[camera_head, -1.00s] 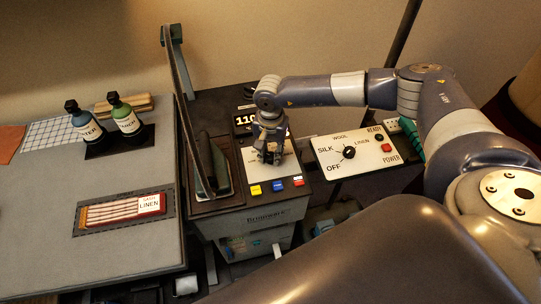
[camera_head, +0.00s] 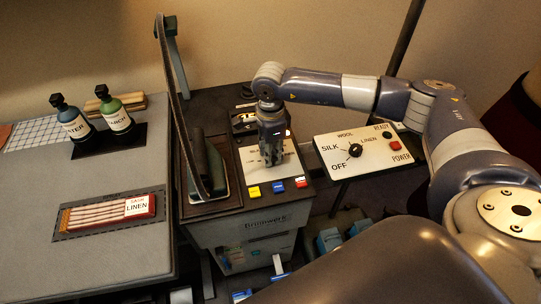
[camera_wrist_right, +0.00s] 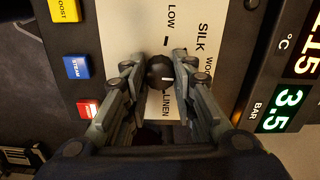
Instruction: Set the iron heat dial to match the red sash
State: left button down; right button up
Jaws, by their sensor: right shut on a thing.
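The red sash (camera_head: 110,211), folded with pale stripes and a tag reading "SASH LINEN", lies in a marked area on the grey board at left. My right gripper (camera_wrist_right: 160,75) points down over the iron station's light plate (camera_head: 250,157), shut on the black heat dial (camera_wrist_right: 158,70). The fingers are on both sides of the dial. LOW, SILK, WOOL and LINEN labels surround it. A short white mark shows on the dial; its exact direction is hard to tell. In the head view my right gripper (camera_head: 272,152) hides the dial. My left gripper is not in view.
The iron (camera_head: 206,167) stands left of the plate. Yellow, blue and red buttons (camera_head: 278,187) line its front edge. The display (camera_wrist_right: 297,60) reads 115 °C and 3.5 BAR. Another panel (camera_head: 368,152) with its own dial stands right. Two bottles (camera_head: 117,116) stand on the board.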

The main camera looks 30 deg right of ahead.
jog(key=m+b, duration=0.2)
jog(key=m, duration=0.2)
jog(key=shift+f+m+b, duration=0.1)
jog(key=shift+m+b, duration=0.2)
jog(key=m+b, duration=0.2)
jog(key=m, duration=0.1)
jog(key=shift+m, duration=0.3)
jog(key=m+b, duration=0.1)
jog(key=m, duration=0.2)
jog(key=shift+m, duration=0.3)
jog(key=shift+w+r+m+b, duration=0.15)
jog(key=shift+m+b, duration=0.45)
jog(key=shift+m, duration=1)
jog(key=shift+r, duration=0.1)
jog(key=o, duration=1)
jog(key=shift+c, duration=0.2)
jog(key=shift+o, duration=0.6)
notch_tip(320, 180, up, 12)
